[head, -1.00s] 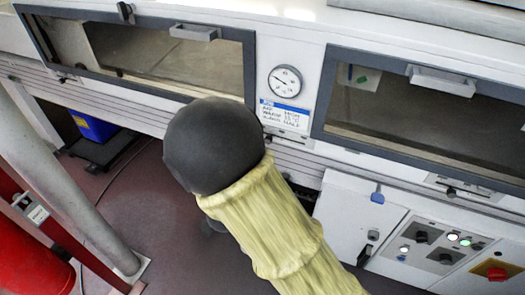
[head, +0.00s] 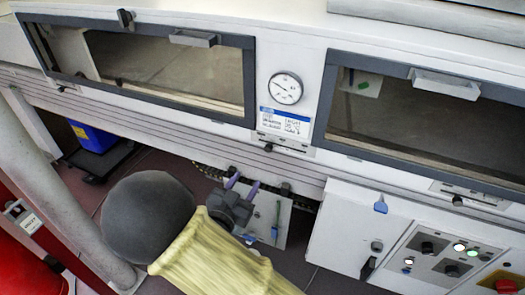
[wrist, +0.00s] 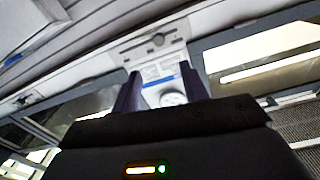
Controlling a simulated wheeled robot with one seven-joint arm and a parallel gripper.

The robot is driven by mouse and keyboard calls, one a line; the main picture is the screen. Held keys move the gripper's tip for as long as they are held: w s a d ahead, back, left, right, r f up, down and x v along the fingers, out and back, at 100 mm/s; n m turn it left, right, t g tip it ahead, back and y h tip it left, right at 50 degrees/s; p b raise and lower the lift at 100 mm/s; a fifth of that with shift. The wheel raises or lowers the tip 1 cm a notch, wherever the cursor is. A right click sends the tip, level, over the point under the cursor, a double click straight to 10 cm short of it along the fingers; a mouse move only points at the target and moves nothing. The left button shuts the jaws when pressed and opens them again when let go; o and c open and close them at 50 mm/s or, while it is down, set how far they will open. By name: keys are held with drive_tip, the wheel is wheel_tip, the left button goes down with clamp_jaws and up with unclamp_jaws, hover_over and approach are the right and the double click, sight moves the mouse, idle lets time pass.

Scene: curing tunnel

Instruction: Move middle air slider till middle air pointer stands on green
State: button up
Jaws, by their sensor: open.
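The middle air slider, a dark knob (head: 268,147) on a narrow pale plate, sits below the label between the two windows; in the wrist view the knob (wrist: 158,40) shows beyond my fingers. The round white gauge (head: 285,88) above the label has a dark pointer; I cannot make out any green on it. In the wrist view the gauge (wrist: 172,98) is partly hidden behind my gripper. My gripper (head: 243,185) is open and empty, below the slider in the head view and apart from it. Its two purple fingers (wrist: 160,92) frame the label in the wrist view.
Framed windows with protruding handles (head: 445,83) flank the gauge. Another slider (head: 457,200) sits at the right. A control box (head: 440,250) with knobs and lit buttons stands lower right. A grey post (head: 55,200) and blue bin (head: 92,137) are at left.

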sight(267, 150)
drive_tip(key=x, duration=1.4)
drive_tip(key=shift+w+d+p, duration=0.15)
drive_tip(key=shift+w+p, duration=0.1)
drive_tip(key=shift+p, duration=0.1)
clamp_jaws()
